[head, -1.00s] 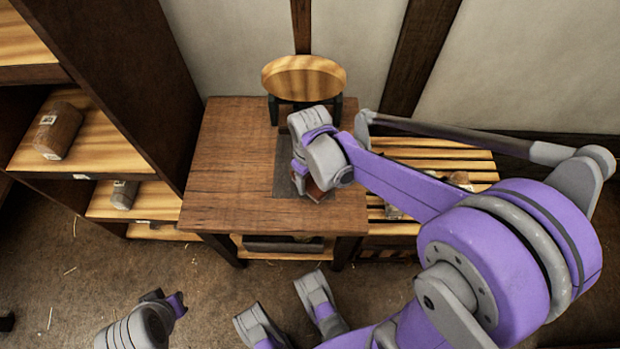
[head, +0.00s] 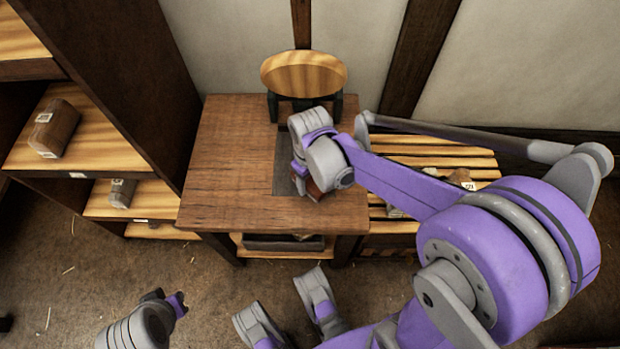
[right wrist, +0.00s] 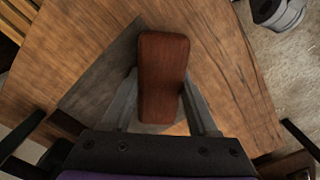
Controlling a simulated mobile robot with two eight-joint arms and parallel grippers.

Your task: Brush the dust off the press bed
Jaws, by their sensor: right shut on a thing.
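The press bed (head: 283,168) is a dark grey flat panel in the wooden table top. It shows as a grey patch in the right wrist view (right wrist: 105,82). My right gripper (head: 308,180) is over the bed's right side, shut on a reddish-brown block, the brush (right wrist: 163,75). A little of the brush shows below the gripper in the head view (head: 314,191). Its bristles are hidden, so I cannot tell whether it touches the bed. No dust can be made out.
The wooden table (head: 230,165) is clear on its left side. A round wooden piece on a dark stand (head: 303,75) is at its back. Dark shelving (head: 130,80) stands close at left. A slatted bench (head: 430,155) with small items is at right.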

